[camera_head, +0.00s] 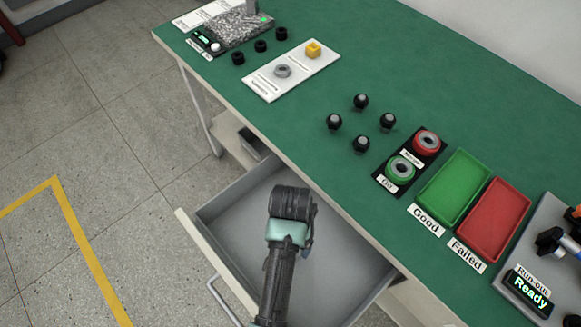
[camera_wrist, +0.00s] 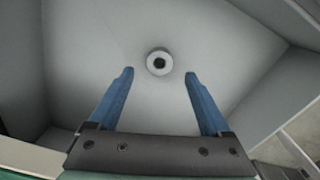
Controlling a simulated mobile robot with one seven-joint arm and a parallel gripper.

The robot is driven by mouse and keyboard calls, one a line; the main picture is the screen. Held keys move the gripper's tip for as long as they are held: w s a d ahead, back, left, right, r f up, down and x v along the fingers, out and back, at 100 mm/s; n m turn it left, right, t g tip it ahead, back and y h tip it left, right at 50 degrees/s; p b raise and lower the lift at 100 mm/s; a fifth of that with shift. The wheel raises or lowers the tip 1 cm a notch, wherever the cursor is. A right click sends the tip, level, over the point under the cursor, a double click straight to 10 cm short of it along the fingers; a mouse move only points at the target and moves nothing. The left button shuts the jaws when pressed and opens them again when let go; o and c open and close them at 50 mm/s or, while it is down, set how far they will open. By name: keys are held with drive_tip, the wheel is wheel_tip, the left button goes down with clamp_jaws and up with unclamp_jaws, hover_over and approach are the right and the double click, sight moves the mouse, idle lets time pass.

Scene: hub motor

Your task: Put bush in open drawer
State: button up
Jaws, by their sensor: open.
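The bush (camera_wrist: 150,60), a small light-grey ring with a dark hole, shows in the wrist view over the drawer floor, just beyond and between my fingertips. It is apart from both fingers; whether it rests on the floor or is still above it I cannot tell. My gripper (camera_wrist: 159,75) is open, its two blue fingers spread. In the head view my arm's end (camera_head: 292,203) is over the open drawer (camera_head: 240,208), and the fingers and bush are hidden there. The drawer is pulled out below the green bench and otherwise looks empty.
On the green bench (camera_head: 330,95) stand a white board (camera_head: 262,87) with a grey ring and a yellow part, several black knobs, red and green buttons, a green tray (camera_head: 452,188) and a red tray (camera_head: 492,220). Drawer walls surround my gripper.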

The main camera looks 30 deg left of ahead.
wheel_tip(320, 180, up, 6)
drive_tip(key=shift+p, duration=0.35)
drive_tip(key=shift+r, duration=0.1)
drive_tip(key=w+r+t+y, duration=0.2)
drive_tip(key=w+r+t, duration=0.5)
drive_tip(key=w+r, duration=0.75)
drive_tip(key=w+d+r+t, duration=0.1)
drive_tip(key=w+r+t, duration=0.2)
drive_tip(key=r, duration=0.5)
drive_tip(key=w+d+r+t, duration=0.1)
drive_tip(key=w+r+t, duration=0.15)
drive_tip(key=r, duration=0.55)
drive_tip(key=s+d+r+t, duration=0.2)
drive_tip(key=d+r+t, duration=0.15)
drive_tip(key=r, duration=0.85)
drive_tip(key=s+d+r+t, duration=0.25)
drive_tip(key=r+t, duration=0.25)
drive_tip(key=r, duration=0.6)
drive_tip(key=s+d+r+t+h, duration=0.2)
drive_tip(key=s+r+t, duration=0.4)
drive_tip(key=s+r, duration=0.3)
wheel_tip(320, 180, up, 5)
drive_tip(key=shift+s+d+f, duration=0.2)
drive_tip(key=shift+s+d, duration=0.2)
drive_tip(key=shift+d, duration=0.15)
